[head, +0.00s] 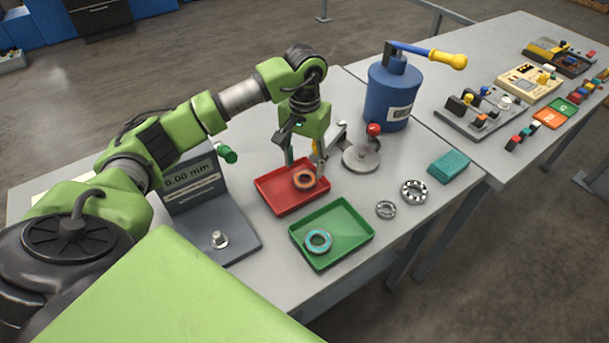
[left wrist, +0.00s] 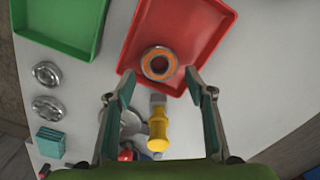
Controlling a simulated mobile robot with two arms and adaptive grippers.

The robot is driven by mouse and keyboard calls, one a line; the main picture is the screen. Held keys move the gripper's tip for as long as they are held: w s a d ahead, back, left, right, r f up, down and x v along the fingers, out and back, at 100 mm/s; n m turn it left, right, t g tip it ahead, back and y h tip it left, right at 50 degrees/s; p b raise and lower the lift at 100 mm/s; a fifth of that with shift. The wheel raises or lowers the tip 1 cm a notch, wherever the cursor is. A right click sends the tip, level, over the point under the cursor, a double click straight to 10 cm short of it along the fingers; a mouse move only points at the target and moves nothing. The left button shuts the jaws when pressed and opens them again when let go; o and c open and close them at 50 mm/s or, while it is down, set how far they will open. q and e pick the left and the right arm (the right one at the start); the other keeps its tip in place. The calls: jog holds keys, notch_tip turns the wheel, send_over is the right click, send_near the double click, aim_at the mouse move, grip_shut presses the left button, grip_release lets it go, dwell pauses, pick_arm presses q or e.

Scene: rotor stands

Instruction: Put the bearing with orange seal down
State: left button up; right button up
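The bearing with orange seal (head: 304,180) lies in the red tray (head: 268,195), toward its right side. In the left wrist view the bearing (left wrist: 158,63) shows as a metal ring with an orange band, flat on the red tray (left wrist: 205,25). My left gripper (head: 303,162) is just above the tray and bearing. In the left wrist view my left gripper (left wrist: 158,79) has its fingers spread wide, one on each side of the bearing, with gaps to it; it holds nothing. My right gripper is not in view.
A green tray (head: 345,254) holds a bearing with a teal seal (head: 318,241). Two bare bearings (head: 414,191) (head: 385,210) and a teal block (head: 449,166) lie to the right. A grey gauge stand (head: 225,228), a red-knobbed stand (head: 362,158) and a blue canister (head: 392,95) stand nearby.

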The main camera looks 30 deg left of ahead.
pick_arm(q)
notch_tip(320, 180, up, 8)
jog(key=b, duration=0.1)
jog(key=shift+f, duration=0.25)
dwell(0.4)
